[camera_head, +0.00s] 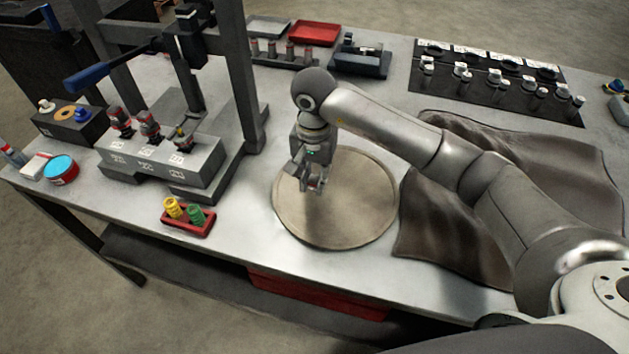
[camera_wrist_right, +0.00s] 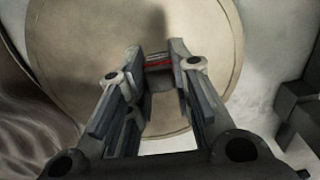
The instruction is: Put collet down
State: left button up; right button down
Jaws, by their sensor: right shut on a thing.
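My right gripper (camera_head: 313,187) hangs pointing down over the left part of a round tan disc (camera_head: 355,220). In the right wrist view the gripper (camera_wrist_right: 160,62) is shut on a small grey piece with a red band, the collet (camera_wrist_right: 159,66). It sits between the fingertips, with the disc (camera_wrist_right: 70,50) behind it. The fingers hide most of the collet in the head view, and its height over the disc is hard to tell. My left gripper is not in view.
A red tray (camera_head: 183,225) holding a yellow and a green piece stands left of the disc. A press frame (camera_head: 248,95) and grey block (camera_head: 165,160) stand further left. A dark cloth (camera_head: 430,225) lies right of the disc. A black mat (camera_head: 500,95) with metal parts lies at the back.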

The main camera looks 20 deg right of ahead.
aim_at(314, 196)
jog(key=shift+w+d+f, duration=0.15)
jog(key=shift+w+f, duration=0.1)
jog(key=shift+f, duration=0.05)
jog(key=shift+f+p, duration=0.85)
jog(key=shift+f, duration=0.7)
jog(key=shift+f, duration=0.1)
jog(key=shift+f, duration=0.1)
jog(key=c, duration=1.3)
grip_release()
